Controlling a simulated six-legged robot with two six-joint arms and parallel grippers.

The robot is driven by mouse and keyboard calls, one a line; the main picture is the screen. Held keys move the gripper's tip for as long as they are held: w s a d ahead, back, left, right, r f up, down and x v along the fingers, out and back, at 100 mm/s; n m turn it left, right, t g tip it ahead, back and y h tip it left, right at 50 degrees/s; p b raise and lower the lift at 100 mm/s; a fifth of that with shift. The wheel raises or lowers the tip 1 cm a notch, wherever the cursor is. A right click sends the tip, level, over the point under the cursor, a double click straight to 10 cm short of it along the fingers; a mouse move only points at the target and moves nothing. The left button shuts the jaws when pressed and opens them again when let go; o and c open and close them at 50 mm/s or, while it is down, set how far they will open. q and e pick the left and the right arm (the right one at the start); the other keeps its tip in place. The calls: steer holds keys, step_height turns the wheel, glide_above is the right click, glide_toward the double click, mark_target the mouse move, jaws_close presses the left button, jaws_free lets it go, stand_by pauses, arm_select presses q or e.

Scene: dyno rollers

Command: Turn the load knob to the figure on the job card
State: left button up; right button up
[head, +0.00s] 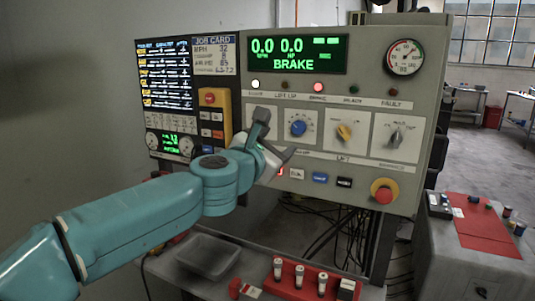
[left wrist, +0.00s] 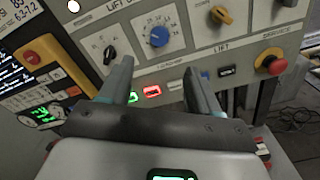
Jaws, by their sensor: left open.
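The blue knob (head: 298,128) sits on a white numbered dial plate on the grey console. In the left wrist view the blue knob (left wrist: 159,36) is just beyond my open fingertips; its exact setting is too small to read. The job card (head: 213,55) is at the console's upper left, with MPH 32 on top and smaller lines partly legible. My left gripper (head: 274,135) is open and empty in front of the panel, left of the blue knob and apart from it. It also shows in the left wrist view (left wrist: 158,68). My right gripper is out of view.
A black knob (left wrist: 109,54) is left of the blue one, a yellow knob (head: 344,131) right of it. Lit push buttons (left wrist: 152,91) lie below. A red emergency button (head: 384,191) is lower right. The display (head: 297,52) reads 0.0, 0.0 and BRAKE.

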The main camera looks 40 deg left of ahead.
arm_select(q)
steer(key=shift+v, duration=1.9)
